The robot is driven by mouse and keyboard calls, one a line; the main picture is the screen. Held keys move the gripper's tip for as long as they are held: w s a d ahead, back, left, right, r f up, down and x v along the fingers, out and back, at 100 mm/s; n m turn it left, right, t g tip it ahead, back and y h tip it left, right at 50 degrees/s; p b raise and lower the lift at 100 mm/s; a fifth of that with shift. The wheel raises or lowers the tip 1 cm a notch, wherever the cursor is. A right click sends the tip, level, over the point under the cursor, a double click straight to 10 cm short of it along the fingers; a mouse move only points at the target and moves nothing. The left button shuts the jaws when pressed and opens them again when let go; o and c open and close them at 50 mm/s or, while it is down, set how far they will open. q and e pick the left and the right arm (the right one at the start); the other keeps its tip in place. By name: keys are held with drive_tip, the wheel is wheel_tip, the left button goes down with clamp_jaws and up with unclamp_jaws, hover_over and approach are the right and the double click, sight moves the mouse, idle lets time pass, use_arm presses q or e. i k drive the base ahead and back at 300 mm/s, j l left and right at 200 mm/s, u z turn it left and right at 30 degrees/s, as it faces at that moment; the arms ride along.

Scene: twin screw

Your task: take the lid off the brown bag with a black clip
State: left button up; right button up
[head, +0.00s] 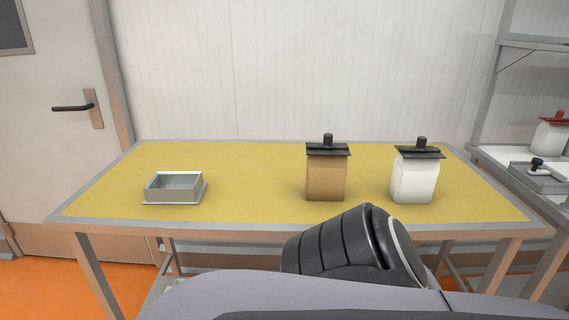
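The brown bag (326,180) stands upright on the yellow table top, right of the middle. A black clip-like lid (328,150) with a short round knob lies across its top. No gripper shows in the head view. A dark grey and black part of my own arm crosses the bottom of the view, in front of the table's front edge.
A white bag (413,182) with a similar black lid (420,153) stands right of the brown bag. A grey open tray (174,190) sits at the left. The yellow table top (250,180) is clear between tray and brown bag. A shelf with a red-lidded white container (551,137) stands at the right.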

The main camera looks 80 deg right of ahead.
sight(326, 175)
drive_tip(key=z, duration=3.1)
